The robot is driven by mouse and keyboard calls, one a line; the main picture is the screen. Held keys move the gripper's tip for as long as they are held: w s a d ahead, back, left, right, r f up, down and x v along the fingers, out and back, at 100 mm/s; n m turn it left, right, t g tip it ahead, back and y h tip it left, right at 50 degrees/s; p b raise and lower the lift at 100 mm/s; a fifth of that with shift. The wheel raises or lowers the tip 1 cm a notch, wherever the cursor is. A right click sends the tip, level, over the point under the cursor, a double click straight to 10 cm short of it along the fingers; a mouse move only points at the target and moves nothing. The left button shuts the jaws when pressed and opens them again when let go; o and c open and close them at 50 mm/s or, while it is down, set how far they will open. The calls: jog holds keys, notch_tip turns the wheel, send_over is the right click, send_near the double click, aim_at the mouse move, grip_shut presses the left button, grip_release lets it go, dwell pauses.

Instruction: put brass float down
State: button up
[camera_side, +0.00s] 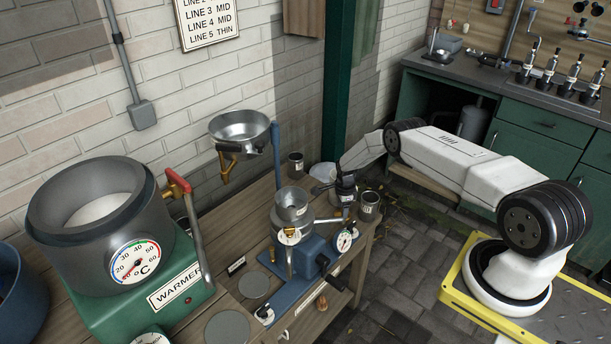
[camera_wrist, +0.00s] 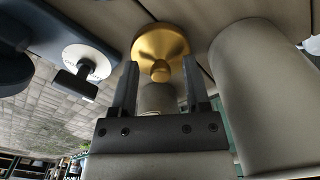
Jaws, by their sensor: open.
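The brass float (camera_wrist: 158,42) is a gold disc with a small round knob, seen in the wrist view just beyond my fingertips. My gripper (camera_wrist: 159,68) is open, with one finger on each side of the knob. I cannot tell whether either finger touches it. The float appears to rest on the wooden surface, apart from any firm grip. In the side view my gripper (camera_side: 345,190) is low at the right end of the wooden bench, beside the blue separator (camera_side: 300,255). The float cannot be made out there.
A large grey cylinder (camera_wrist: 262,95) stands close right of my gripper in the wrist view. A black handle with a white dial (camera_wrist: 86,62) is at left. Small tins (camera_side: 369,205) flank my gripper in the side view. The green warmer (camera_side: 135,290) is farther left.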

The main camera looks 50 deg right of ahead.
jog(key=shift+r, duration=0.15)
notch_tip(320, 180, up, 12)
dwell(1.0)
dwell(0.3)
